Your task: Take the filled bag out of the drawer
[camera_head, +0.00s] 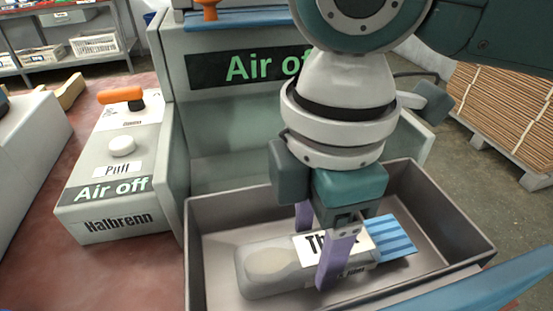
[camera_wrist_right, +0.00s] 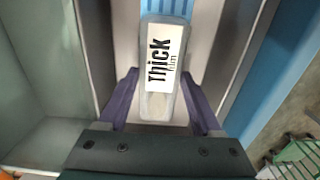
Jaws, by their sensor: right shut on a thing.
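The filled bag (camera_head: 268,266) is a clear pouch with a white "Thick film" label and a blue striped end. A pale spoon shape shows inside it. It lies in the open grey drawer (camera_head: 464,238), lengthwise from lower left to right. My right gripper (camera_head: 322,248) reaches down from above, its purple fingers on either side of the bag at the label, shut on it. In the right wrist view the bag (camera_wrist_right: 163,72) lies between the two fingers (camera_wrist_right: 161,105). I cannot tell whether the bag touches the drawer floor. My left gripper is not in view.
The press housing (camera_head: 235,125) with an "Air off" sign stands behind the drawer. A control box (camera_head: 112,170) with an orange handle (camera_head: 121,95) and a white knob is to the left. A blue edge (camera_head: 480,285) runs along the drawer's front right. Stacked wooden boards (camera_head: 510,115) stand at right.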

